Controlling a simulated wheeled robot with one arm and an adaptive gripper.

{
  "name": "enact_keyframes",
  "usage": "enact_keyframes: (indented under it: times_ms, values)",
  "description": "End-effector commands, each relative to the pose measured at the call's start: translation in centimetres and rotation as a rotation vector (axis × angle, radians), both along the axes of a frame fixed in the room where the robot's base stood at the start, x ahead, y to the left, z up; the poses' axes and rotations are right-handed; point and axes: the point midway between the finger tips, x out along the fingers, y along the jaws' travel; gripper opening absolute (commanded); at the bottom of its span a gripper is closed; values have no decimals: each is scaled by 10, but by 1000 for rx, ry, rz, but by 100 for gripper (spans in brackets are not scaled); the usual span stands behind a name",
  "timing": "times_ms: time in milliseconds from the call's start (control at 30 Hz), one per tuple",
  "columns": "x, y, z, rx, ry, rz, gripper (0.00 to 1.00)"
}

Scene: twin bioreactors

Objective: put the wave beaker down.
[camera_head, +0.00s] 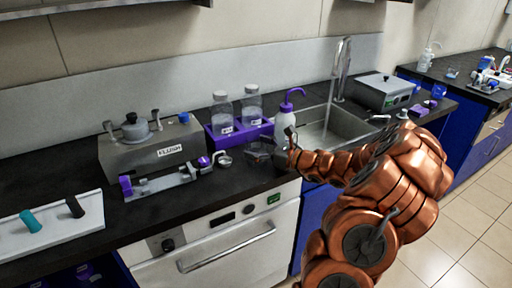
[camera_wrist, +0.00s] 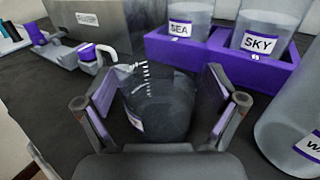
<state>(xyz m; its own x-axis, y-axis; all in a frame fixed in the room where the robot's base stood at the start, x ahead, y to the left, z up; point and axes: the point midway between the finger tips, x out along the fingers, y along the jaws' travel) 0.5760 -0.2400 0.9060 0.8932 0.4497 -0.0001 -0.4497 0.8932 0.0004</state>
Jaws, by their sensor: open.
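In the head view the beaker (camera_head: 258,149) shows faintly, just in front of the purple rack. My gripper (camera_wrist: 160,110) is open, with one finger on each side of the beaker. A gap shows at the right finger; contact at the left one is unclear. In the head view my gripper (camera_head: 281,152) is small and its fingers are hard to make out.
A purple rack (camera_head: 238,133) holds bottles labelled SEA (camera_wrist: 188,25) and SKY (camera_wrist: 262,35) behind the beaker. A wash bottle (camera_head: 285,122) stands close on the right, before the sink (camera_head: 325,130). A grey box device (camera_head: 155,150) and a purple-ended fixture (camera_head: 160,183) stand left.

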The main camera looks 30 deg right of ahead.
Motion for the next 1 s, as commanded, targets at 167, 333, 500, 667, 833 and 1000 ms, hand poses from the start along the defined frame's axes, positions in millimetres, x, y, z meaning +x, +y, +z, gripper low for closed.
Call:
enact_keyframes:
  times_ms: [167, 333, 500, 667, 833, 1000]
  values:
    - [-12, -7, 2, -2, -1, -3, 94]
    - [-35, -19, 2, -2, -1, -5, 94]
    - [-59, -32, 1, -2, 0, -6, 94]
    - [-81, -42, 2, -2, -1, -4, 94]
    - [-98, -50, 2, 0, -1, -2, 94]
    - [-106, -54, 2, -1, 0, -1, 94]
